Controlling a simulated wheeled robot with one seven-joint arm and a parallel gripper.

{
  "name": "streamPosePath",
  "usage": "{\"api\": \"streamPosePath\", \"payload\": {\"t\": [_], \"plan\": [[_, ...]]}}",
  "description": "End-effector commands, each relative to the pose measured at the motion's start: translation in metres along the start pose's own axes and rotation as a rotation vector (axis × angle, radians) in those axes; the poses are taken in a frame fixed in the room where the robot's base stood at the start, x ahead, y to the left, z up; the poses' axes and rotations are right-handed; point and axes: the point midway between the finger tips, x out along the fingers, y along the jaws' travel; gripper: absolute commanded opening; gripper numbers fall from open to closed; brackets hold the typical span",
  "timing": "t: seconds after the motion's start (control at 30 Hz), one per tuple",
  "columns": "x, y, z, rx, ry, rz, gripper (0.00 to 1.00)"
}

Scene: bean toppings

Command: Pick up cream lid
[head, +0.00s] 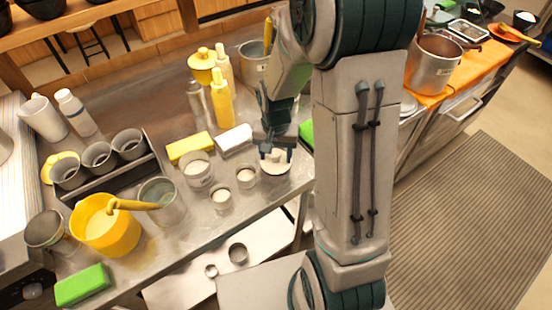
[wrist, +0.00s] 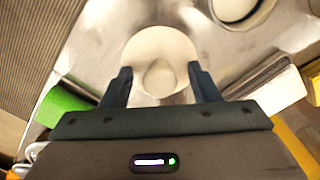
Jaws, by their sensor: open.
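The cream lid (wrist: 140,50) is a round, pale disc with a raised knob in the middle. It lies below my gripper (wrist: 163,80) in the wrist view, with the knob between the two open fingers. I cannot tell whether the fingers touch it. In the head view the cream lid (head: 277,167) is at the right end of the steel counter, partly hidden by my gripper (head: 275,152) just above it.
Small cups of cream filling (head: 221,196) stand left of the lid. A white block (head: 234,139) and a yellow block (head: 189,147) lie behind them. A green block (wrist: 60,107) is close by. A yellow pot (head: 107,228) stands farther left.

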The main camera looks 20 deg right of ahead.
Motion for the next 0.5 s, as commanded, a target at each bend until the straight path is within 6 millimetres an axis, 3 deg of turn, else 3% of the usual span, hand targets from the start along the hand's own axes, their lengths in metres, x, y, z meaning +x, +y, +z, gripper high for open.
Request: {"api": "streamPosePath", "payload": {"t": [0.13,0.3,0.5], "plan": [[-0.0002,-0.0001,0.0,0.0,0.0,0.0,0.55],[-0.0003,-0.0001,0.0001,0.0,0.0,0.0,0.16],[-0.0002,0.0,0.0002,0.0,0.0,0.0,0.17]]}}
